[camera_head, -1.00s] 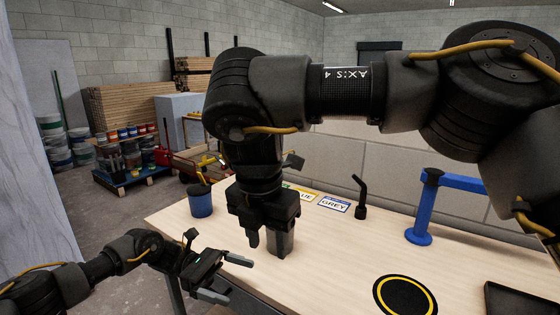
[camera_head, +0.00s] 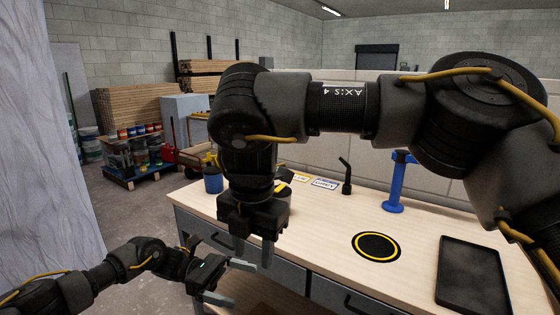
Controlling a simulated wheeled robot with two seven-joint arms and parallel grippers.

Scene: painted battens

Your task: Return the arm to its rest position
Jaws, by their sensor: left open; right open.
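My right arm (camera_head: 340,108) reaches across the upper middle of the head view. Its gripper (camera_head: 253,248) points down, open and empty, in front of the table's front edge in the picture. My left gripper (camera_head: 230,281) is lower, open and empty, beside the table's drawer front. Its fingers point right. A dark container (camera_head: 284,200) with something yellow at its top is partly hidden behind my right gripper.
The wooden table (camera_head: 320,225) holds a blue cup (camera_head: 213,181), label cards (camera_head: 324,183), a black bent stand (camera_head: 346,178), a blue post (camera_head: 394,190), a yellow-ringed black disc (camera_head: 376,246) and a dark tray (camera_head: 472,275). A pale wall (camera_head: 50,170) stands at left.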

